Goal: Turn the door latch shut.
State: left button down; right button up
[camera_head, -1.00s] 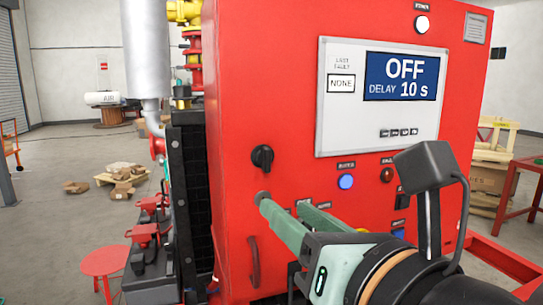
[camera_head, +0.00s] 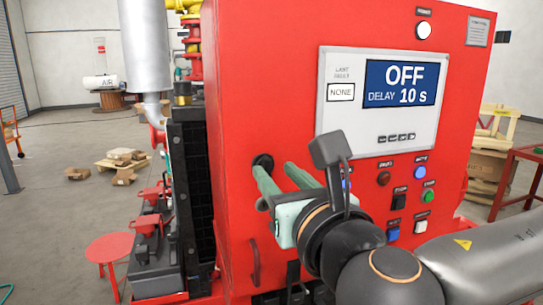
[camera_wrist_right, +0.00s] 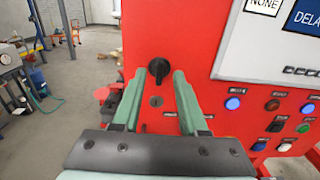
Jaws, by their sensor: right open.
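The door latch is a black rotary knob (camera_wrist_right: 159,68) on the red cabinet's front, near its left edge. In the right wrist view its grip points roughly up and down. In the head view the knob (camera_head: 263,161) is partly hidden behind a finger of my right gripper (camera_head: 272,172). My right gripper is open, its green fingers pointing at the panel. In the right wrist view the knob shows between and just beyond the fingertips (camera_wrist_right: 158,78); I cannot tell whether they touch it. A small round keyhole (camera_wrist_right: 156,101) sits below the knob. My left gripper is not in view.
The red cabinet (camera_head: 270,90) carries a display (camera_head: 400,85) reading OFF, DELAY 10 s. Several lit buttons (camera_head: 421,167) lie right of the gripper. A red stool (camera_head: 109,248) stands at left.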

aim_at(269, 165)
jog(key=shift+x, duration=1.6)
grip_shut()
